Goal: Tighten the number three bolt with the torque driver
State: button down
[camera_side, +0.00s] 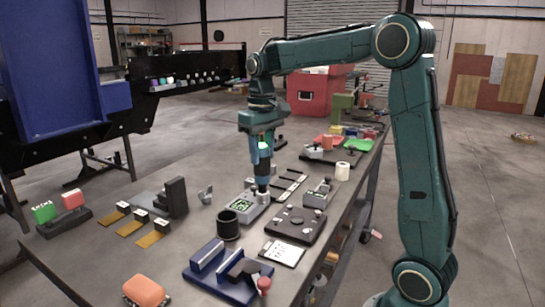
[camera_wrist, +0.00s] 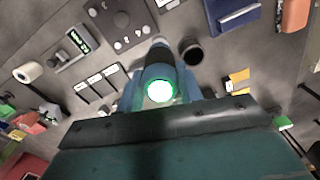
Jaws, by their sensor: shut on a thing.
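A dark plate with several round, bolt-like heads (camera_side: 296,224) lies to the right of the box. It also shows in the wrist view (camera_wrist: 122,22). No bolt numbers are readable, so I cannot tell which is number three.
A black cup (camera_side: 228,225) stands left of the plate. A blue fixture (camera_side: 215,277) and an orange block (camera_side: 145,291) lie at the front. A white card (camera_side: 282,252) lies before the plate. A second grey device (camera_side: 318,194) and a white roll (camera_side: 342,171) stand to the right.

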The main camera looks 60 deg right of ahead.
jog(key=s+d+m, duration=0.3)
jog(key=s+d, duration=0.8)
jog(key=shift+s+d+f, duration=0.2)
jog(key=shift+s+f, duration=0.15)
jog(key=shift+f, duration=0.15)
